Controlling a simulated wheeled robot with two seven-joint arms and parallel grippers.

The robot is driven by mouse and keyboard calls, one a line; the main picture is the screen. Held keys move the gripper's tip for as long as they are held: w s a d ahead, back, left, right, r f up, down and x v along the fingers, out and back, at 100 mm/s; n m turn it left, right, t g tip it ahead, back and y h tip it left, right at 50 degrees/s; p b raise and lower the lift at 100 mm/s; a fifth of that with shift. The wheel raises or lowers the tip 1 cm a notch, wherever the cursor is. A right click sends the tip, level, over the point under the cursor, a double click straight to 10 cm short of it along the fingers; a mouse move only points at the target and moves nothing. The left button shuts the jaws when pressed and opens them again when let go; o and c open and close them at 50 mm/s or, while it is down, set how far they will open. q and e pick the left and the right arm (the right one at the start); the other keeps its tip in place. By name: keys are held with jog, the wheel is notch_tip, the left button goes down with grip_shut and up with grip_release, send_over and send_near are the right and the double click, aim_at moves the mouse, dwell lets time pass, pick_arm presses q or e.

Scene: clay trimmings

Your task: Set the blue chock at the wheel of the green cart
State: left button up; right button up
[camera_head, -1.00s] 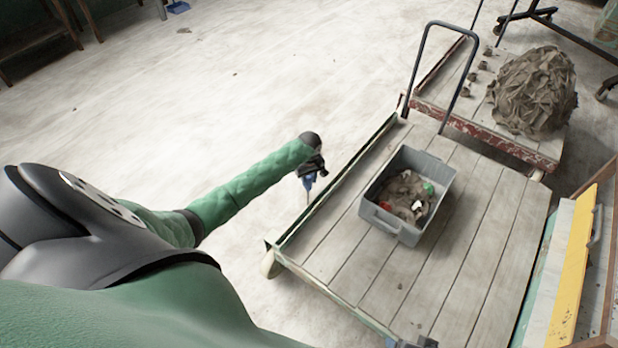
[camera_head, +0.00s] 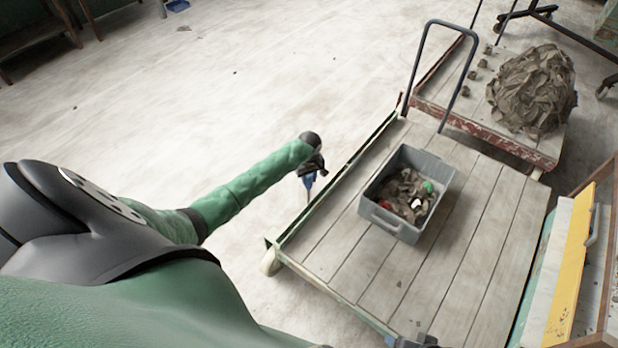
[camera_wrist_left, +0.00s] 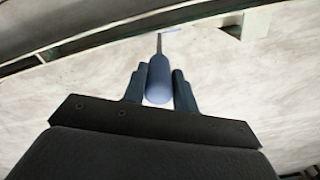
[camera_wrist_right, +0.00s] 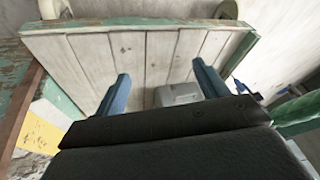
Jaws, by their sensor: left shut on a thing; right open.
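The green cart (camera_head: 395,268) is a plank platform with green edges and a dark push handle. Its pale near-left wheel (camera_head: 270,262) stands on the floor. My left gripper (camera_head: 311,172) is beyond that wheel, beside the cart's left edge. It is shut on a blue piece (camera_head: 309,184), taken as the blue chock. In the left wrist view the piece (camera_wrist_left: 159,82) shows a rounded grip between the fingers and a thin rod ending in a narrow bar; a wedge shape is not clear. My right gripper (camera_wrist_right: 162,88) is open and empty, over the cart's near end.
A grey bin (camera_head: 390,222) with brown scraps stands on the cart. A red-edged cart (camera_head: 480,128) carrying a large brown clay heap (camera_head: 533,90) stands behind. A yellow board (camera_head: 570,270) lies at the right. The floor (camera_head: 190,95) left of the carts is mostly clear.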

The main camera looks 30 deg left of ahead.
pick_arm(q)
jog(key=shift+f, duration=0.1)
jog(key=o, duration=1)
notch_tip(320, 180, up, 6)
jog(key=shift+r, duration=0.85)
pick_arm(e)
jog(key=shift+d, duration=0.25)
